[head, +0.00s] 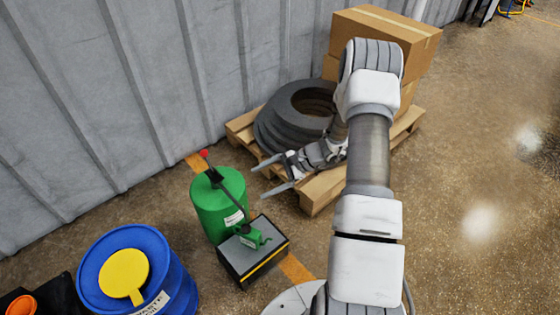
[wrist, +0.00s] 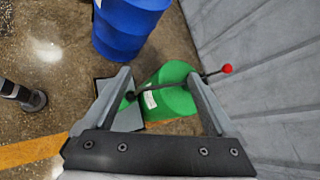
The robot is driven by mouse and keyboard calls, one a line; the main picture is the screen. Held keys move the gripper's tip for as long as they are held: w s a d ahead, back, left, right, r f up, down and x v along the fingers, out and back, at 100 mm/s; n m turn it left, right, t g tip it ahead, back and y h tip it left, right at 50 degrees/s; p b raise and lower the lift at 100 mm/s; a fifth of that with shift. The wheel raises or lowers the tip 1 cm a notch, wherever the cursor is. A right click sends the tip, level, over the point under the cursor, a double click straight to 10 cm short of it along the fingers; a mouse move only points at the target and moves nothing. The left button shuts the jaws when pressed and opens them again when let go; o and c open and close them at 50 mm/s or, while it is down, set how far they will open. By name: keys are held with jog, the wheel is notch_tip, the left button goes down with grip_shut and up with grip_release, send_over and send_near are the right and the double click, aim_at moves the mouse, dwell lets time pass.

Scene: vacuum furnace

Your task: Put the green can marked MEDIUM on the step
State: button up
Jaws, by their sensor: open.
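A large green drum-shaped can (head: 219,207) stands by the wall with a white label I cannot read. It also shows between the fingers in the wrist view (wrist: 172,92). A dark lever with a red knob (head: 204,153) crosses over it. A low black step (head: 272,235) with a grey top and yellow stripe stands in front of it. A small green object (head: 258,238) with a white label appears on the step's top; its marking is unreadable too. My gripper (head: 265,179) is open and empty, right of and above the large can. Its left finger hides part of the step in the wrist view.
A blue drum (head: 174,280) with a yellow lid patch stands at the lower left. A wooden pallet (head: 318,190) bears grey rings (head: 275,135) and cardboard boxes (head: 395,40) behind my arm. The ribbed wall closes off the back. Open floor lies to the right.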

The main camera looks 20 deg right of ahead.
jog(key=s+a+r+n+g+h, duration=0.1)
jog(key=s+a+r+n, duration=0.15)
jog(key=r, duration=0.45)
jog(key=s+a+r+n+g+h, duration=0.1)
jog(key=s+r+n+h, duration=0.15)
jog(key=r, duration=0.35)
jog(key=s+a+r+n+g+h, duration=0.1)
jog(key=s+a+r+n, duration=0.15)
jog(key=r, duration=0.45)
jog(key=s+r+n+t+h, duration=0.5)
jog(key=s+r+n, duration=0.3)
jog(key=s+r, duration=0.6)
jog(key=s+h, duration=0.1)
jog(key=s, duration=0.2)
jog(key=shift+d, duration=0.25)
jog(key=shift+r+n, duration=0.1)
jog(key=shift+n, duration=0.15)
notch_tip(320, 180, up, 25)
jog(key=p, duration=2.4)
jog(key=shift+f+p, duration=0.2)
jog(key=shift+p, duration=0.15)
